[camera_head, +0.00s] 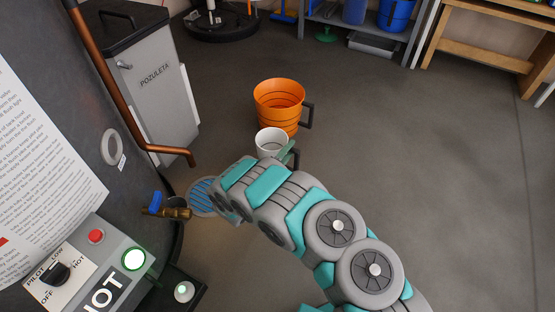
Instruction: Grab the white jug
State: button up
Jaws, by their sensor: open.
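The white jug (270,143) stands on the floor in the middle of the head view, just in front of a larger orange jug. Its rim and upper wall show; its lower part is hidden behind my arm. My gripper (287,152) is mostly hidden behind my own arm. A teal finger-like part of it shows against the right side of the white jug, near the dark handle. The gripper is open. I cannot tell whether it touches the jug or whether a finger is inside the handle.
The orange jug (279,101) stands close behind. A blue floor drain (201,197) and a brass tap (174,213) lie left of my arm. The floor to the right is clear.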

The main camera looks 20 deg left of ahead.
jog(key=w, duration=0.4)
jog(key=shift+w+d+b, duration=0.25)
jog(key=shift+w+b, duration=0.05)
jog(key=shift+b, duration=0.05)
jog(key=shift+c, duration=0.4)
grip_shut()
dwell(0.7)
